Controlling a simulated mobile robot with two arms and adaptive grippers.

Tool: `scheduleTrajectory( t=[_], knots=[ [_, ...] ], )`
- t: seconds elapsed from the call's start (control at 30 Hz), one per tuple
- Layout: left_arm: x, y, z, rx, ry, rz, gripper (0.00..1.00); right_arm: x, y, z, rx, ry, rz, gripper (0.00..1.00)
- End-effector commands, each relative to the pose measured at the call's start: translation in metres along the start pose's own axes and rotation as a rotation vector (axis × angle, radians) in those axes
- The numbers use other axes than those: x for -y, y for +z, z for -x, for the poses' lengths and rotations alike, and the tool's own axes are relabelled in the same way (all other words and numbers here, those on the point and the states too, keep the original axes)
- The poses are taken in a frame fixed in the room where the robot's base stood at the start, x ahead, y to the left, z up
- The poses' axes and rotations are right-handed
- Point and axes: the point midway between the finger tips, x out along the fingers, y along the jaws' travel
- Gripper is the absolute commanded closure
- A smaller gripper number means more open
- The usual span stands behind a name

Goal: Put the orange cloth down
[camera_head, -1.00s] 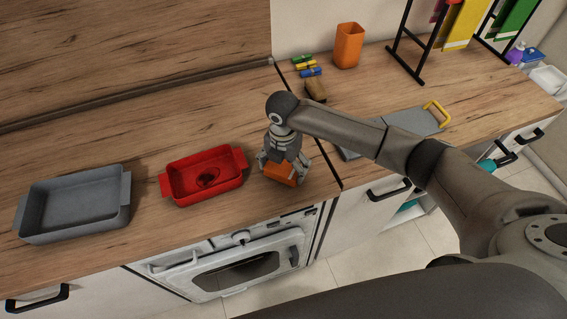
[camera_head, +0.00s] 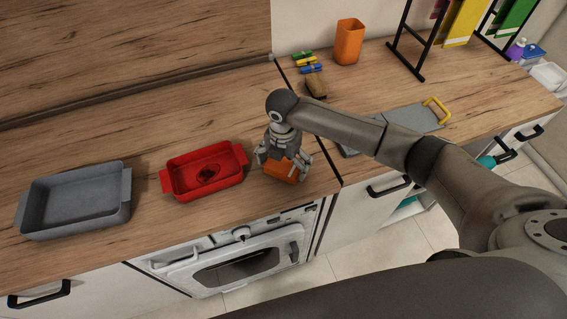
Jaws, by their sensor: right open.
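The orange cloth (camera_head: 283,171) lies on the wooden counter, right of the red tray and near the counter's front edge. My right gripper (camera_head: 284,163) is directly above and around the cloth, pointing down, with its fingers open on either side of it. The gripper hides part of the cloth, and I cannot tell whether a finger touches it. My left gripper is not in view.
A red tray (camera_head: 240,180) with a dark mark inside and a grey tray (camera_head: 125,215) stand to the left. An orange cup (camera_head: 349,42), colored pegs (camera_head: 309,69), a brown block (camera_head: 316,86) and a grey board with a yellow handle (camera_head: 408,118) are at the right. Bare counter lies behind the trays.

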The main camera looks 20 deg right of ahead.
Motion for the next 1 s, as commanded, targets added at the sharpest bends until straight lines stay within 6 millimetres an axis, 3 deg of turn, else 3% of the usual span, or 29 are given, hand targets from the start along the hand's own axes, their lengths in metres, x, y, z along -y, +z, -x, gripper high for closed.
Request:
scheduleTrajectory(
  t=[0.53, 0.7, 1.0],
  knots=[
    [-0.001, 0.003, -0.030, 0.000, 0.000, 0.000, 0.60, -0.001, 0.001, 0.101, 0.003, 0.005, 0.000, 0.00],
    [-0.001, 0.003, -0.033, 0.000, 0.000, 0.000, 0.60, -0.001, 0.001, 0.116, 0.001, 0.003, 0.000, 0.00],
    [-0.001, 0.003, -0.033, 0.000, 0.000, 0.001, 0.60, -0.001, 0.000, 0.119, 0.000, 0.001, -0.001, 0.00]
  ],
)
